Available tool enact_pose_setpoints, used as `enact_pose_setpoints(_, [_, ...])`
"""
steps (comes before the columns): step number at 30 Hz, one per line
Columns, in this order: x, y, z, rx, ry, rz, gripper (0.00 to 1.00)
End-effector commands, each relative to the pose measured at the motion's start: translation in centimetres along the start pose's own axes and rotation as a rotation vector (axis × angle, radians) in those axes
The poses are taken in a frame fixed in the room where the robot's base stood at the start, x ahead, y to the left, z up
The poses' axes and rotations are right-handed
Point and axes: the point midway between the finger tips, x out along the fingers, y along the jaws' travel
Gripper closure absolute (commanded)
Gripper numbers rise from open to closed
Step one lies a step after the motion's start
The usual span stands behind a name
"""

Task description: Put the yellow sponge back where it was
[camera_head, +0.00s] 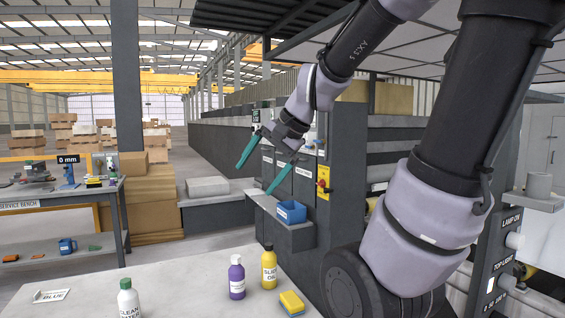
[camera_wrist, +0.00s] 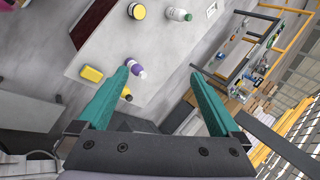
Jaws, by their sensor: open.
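The yellow sponge (camera_head: 291,302) lies on the pale stone slab (camera_head: 190,283), at the slab's right part near the bottom of the head view. It also shows in the wrist view (camera_wrist: 92,74), left of the gripper's fingers and near the slab's edge. My gripper (camera_head: 254,180) is raised well above and beyond the slab in the head view. Its two teal fingers are spread wide with nothing between them. In the wrist view the gripper (camera_wrist: 160,72) is also open and empty, apart from the sponge.
A yellow bottle (camera_head: 269,267) and a purple bottle (camera_head: 237,278) stand close left of the sponge. A white bottle with green cap (camera_head: 128,299) stands farther left, near a label card (camera_head: 53,296). A yellow-topped jar (camera_wrist: 137,11) shows in the wrist view.

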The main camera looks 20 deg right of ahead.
Motion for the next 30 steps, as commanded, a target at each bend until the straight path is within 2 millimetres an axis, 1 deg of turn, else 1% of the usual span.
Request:
enact_pose_setpoints(1, [-1.8,0.5,0.9,-0.111,0.043,0.014,0.0])
enact_pose_setpoints(3, [-3.5,1.4,1.6,-0.241,0.094,0.047,0.0])
enact_pose_setpoints(6, [-5.4,2.4,2.2,-0.375,0.156,0.09,0.0])
enact_pose_setpoints(9, [-6.4,3.1,2.5,-0.452,0.194,0.122,0.0])
enact_pose_setpoints(13, [-6.8,3.4,2.5,-0.485,0.21,0.137,0.0])
enact_pose_setpoints(30, [-6.8,3.4,2.5,-0.482,0.209,0.136,0.0])
